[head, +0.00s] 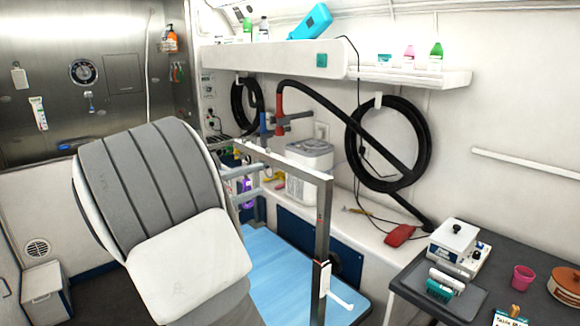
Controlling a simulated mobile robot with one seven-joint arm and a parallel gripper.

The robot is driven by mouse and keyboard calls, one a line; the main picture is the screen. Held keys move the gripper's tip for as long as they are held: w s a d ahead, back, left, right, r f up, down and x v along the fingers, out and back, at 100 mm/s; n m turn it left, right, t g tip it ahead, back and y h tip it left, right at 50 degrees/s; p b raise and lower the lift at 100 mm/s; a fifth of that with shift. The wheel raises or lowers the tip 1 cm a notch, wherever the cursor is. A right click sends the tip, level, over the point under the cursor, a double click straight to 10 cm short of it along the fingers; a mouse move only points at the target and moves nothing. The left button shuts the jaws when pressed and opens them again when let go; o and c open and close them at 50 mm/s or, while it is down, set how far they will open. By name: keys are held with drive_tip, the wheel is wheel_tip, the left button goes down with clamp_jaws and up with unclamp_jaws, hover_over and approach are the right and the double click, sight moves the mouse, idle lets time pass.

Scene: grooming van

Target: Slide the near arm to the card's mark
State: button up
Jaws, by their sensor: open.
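The near arm (323,225) is a grey metal upright at the near edge of the blue grooming table (275,288). A white clamp with a lever (325,282) sits low on this upright. A grey top bar (285,160) runs from its upper end back toward the far side. A card (508,318) is at the bottom right, cut by the picture's edge; its writing is too small and cropped to read fully. My large grey and white arm link fills the left foreground and hides part of the table. My gripper is not in view.
A dark counter (405,283) at right holds a white device (455,245), a tray with a teal brush (440,288), a pink cup (522,278) and an orange-brown pot (565,285). A black hose (345,112) and a white tub (309,170) are behind the near arm.

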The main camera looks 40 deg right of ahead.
sight(289, 169)
drive_tip(key=d, duration=0.4)
drive_tip(key=d+p, duration=0.1)
drive_tip(key=d, duration=0.3)
drive_tip(key=w+d, duration=0.1)
drive_tip(key=d, duration=0.3)
drive_tip(key=shift+p, duration=0.35)
clamp_jaws()
idle(0.7)
